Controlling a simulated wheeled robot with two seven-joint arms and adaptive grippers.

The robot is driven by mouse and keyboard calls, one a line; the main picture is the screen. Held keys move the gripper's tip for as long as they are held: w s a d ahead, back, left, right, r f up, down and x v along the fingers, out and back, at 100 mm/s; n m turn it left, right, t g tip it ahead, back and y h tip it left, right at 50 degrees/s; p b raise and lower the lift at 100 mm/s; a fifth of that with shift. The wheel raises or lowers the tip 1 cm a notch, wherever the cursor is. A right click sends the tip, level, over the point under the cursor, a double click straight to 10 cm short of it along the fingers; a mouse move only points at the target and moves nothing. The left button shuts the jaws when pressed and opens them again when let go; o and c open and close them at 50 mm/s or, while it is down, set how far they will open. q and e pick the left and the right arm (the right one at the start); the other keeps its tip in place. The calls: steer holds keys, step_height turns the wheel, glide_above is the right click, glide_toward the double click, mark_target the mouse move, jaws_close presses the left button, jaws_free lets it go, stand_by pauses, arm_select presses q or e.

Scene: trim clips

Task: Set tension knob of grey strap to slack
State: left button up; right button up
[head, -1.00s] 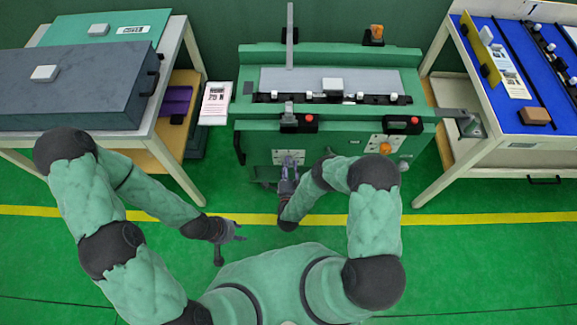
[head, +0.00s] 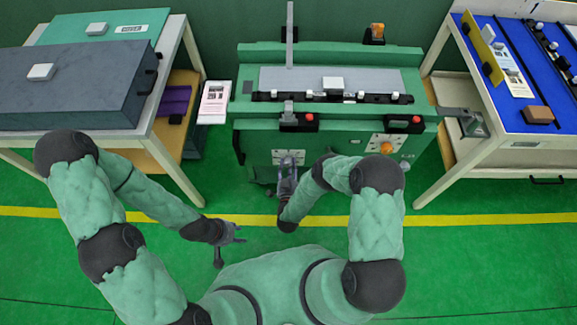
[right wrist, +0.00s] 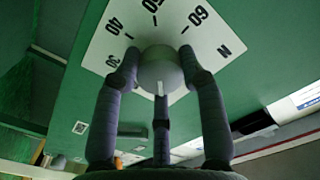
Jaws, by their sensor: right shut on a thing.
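A round grey knob (right wrist: 160,68) stands out from a white dial plate (right wrist: 105,45) on the front of the green bench. The plate also shows in the head view (head: 289,155). The dial carries the numbers 30, 40, 50, 60 and an N. A white mark on the knob's face points toward the bottom of the right wrist view. My right gripper (right wrist: 158,85) is shut on the knob, its fingers around the rim.
An orange knob (head: 386,147) sits on a second dial plate to the right. Red buttons (head: 309,117) line the bench's front edge. The floor before the bench is open.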

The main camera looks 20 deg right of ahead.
steer(key=n, duration=0.4)
steer(key=shift+w+r+n, duration=0.1)
steer(key=shift+w+n, duration=0.05)
steer(key=shift+n, duration=2.45)
steer(key=o, duration=1.1)
steer(key=shift+a+r, duration=0.1)
steer(key=shift+o, duration=0.2)
steer(key=shift+s, duration=0.3)
steer(key=v, duration=1.1)
steer(key=shift+s, duration=0.2)
